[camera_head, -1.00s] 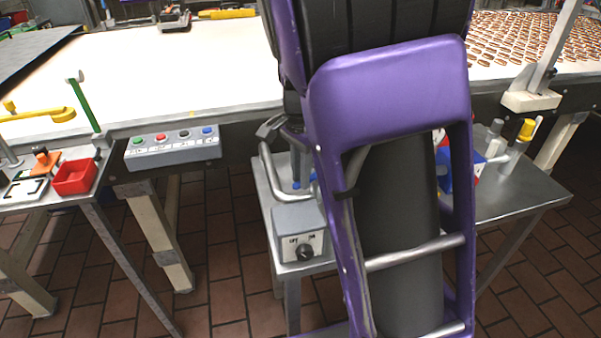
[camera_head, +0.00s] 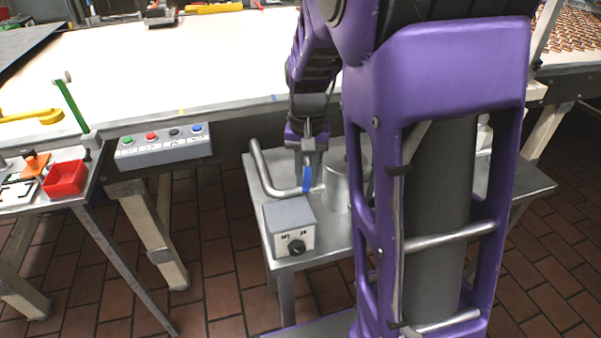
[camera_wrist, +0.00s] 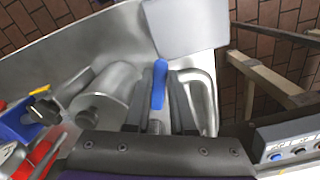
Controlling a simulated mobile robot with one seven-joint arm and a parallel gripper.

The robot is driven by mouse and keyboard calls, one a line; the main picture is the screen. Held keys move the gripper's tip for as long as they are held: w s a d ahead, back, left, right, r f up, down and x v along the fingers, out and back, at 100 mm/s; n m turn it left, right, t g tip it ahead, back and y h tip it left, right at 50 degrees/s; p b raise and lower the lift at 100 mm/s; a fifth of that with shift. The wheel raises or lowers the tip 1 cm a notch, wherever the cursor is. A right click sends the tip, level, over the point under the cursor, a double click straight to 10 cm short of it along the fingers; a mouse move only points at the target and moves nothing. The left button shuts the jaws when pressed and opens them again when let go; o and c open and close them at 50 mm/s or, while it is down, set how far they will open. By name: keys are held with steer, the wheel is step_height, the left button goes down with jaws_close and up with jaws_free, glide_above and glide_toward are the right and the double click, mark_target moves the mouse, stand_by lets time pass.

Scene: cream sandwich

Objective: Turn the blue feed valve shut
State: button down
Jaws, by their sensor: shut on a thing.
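The blue feed valve handle (camera_head: 306,178) stands on a metal pipe (camera_head: 268,179) on a small steel table, beside a steel cylinder (camera_head: 338,188). In the wrist view the blue handle (camera_wrist: 159,84) lies between the fingers and points away from my wrist. My gripper (camera_head: 309,160) reaches down from above and is shut on the blue handle; its fingers (camera_wrist: 160,105) flank the handle on both sides. My purple arm hides part of the table to the right.
A grey box with a black knob (camera_head: 296,246) stands at the front of the steel table (camera_head: 262,215). A button panel (camera_head: 163,148) hangs on the conveyor edge at left. A red tray (camera_head: 66,179) sits farther left. In the wrist view a blue bin (camera_wrist: 22,122) lies at left.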

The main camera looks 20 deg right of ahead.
steer(key=shift+s+d+n, duration=0.1)
steer(key=shift+d+n, duration=0.4)
steer(key=shift+n, duration=0.6)
steer(key=shift+s+d+n, duration=0.1)
steer(key=shift+d+n, duration=0.35)
steer(key=shift+n, duration=0.65)
steer(key=c, duration=0.8)
jaws_free()
steer(key=shift+o, duration=0.2)
step_height(320, 180, up, 17)
steer(key=p, duration=0.3)
steer(key=shift+r, duration=0.2)
